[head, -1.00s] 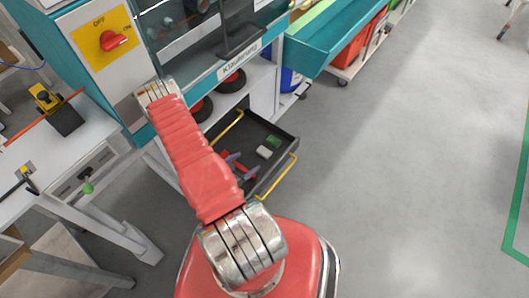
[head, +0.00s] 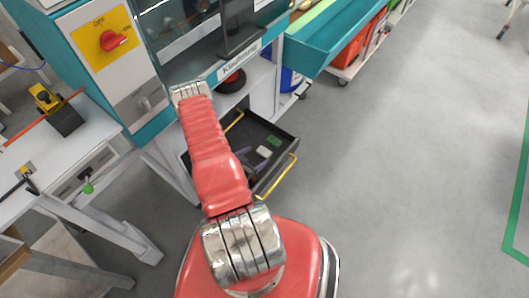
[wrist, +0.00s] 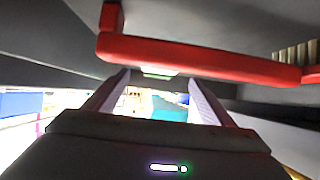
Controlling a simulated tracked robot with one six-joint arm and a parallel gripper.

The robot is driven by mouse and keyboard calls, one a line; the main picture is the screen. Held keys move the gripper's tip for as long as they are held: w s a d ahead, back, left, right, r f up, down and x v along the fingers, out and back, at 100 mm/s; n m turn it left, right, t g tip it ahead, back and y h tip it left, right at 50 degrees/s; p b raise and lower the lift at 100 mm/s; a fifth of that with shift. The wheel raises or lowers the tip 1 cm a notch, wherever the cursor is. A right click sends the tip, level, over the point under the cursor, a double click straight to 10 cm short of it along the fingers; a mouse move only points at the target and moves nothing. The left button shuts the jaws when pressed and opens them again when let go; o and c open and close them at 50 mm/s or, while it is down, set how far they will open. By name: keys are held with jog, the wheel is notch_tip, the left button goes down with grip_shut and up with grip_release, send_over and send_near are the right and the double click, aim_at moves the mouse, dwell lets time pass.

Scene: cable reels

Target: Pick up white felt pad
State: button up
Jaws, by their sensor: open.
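The white felt pad appears to be the small whitish block (head: 263,152) lying in the open black tray (head: 288,141) in the head view. In that view, dark finger-like parts of my gripper (head: 251,162) show just left of the pad, partly hidden by my red arm. I cannot tell how high above the tray they are. In the wrist view my gripper (wrist: 160,82) has its two fingers spread with nothing visible held between them. I cannot make out the pad for certain in the wrist view.
A green block (head: 274,141) lies in the tray close to the pad. Yellow handles (head: 278,176) stand along the tray's edges. A white workbench (head: 50,145) is at left, and a teal machine cabinet stands behind.

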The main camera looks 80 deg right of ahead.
aim_at(264, 152)
jog(key=shift+x, duration=2.6)
jog(key=shift+s+a, duration=0.1)
jog(key=shift+c, duration=0.7)
jog(key=c, duration=1)
notch_tip(264, 152, up, 10)
